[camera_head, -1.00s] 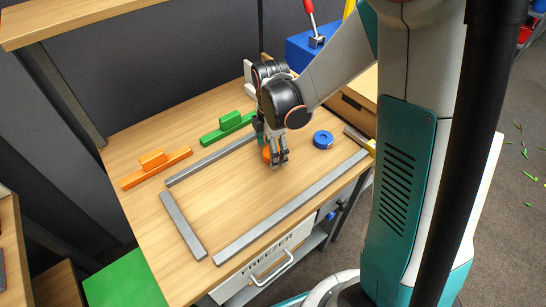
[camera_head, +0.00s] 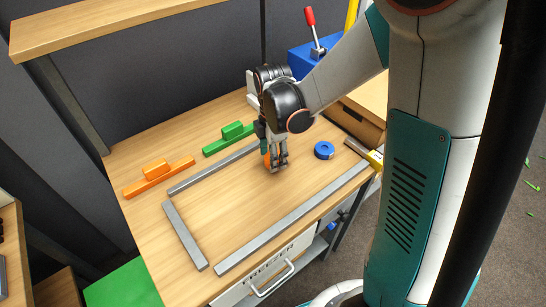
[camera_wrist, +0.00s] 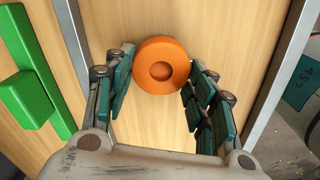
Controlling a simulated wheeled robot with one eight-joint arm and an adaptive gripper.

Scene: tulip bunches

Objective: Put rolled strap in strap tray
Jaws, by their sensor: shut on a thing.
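An orange rolled strap (camera_wrist: 162,66) is a round disc with a dimple in its middle. In the wrist view it sits between the teal finger pads of my gripper (camera_wrist: 159,88), which is shut on it. In the head view my gripper (camera_head: 277,160) points down over the table, and the orange roll (camera_head: 267,159) is partly hidden behind the fingers. I cannot tell whether it touches the tabletop. Grey bars (camera_head: 292,218) on the table outline a rectangular area, perhaps the strap tray, and the gripper is inside it. A blue roll (camera_head: 324,150) lies to the right, inside the bars.
A green block piece (camera_head: 230,137) and an orange one (camera_head: 160,176) lie at the table's back left, outside the bars. A blue box with a red lever (camera_head: 312,50) stands behind. A yellow piece (camera_head: 375,159) is at the right edge. The wood inside the bars is mostly clear.

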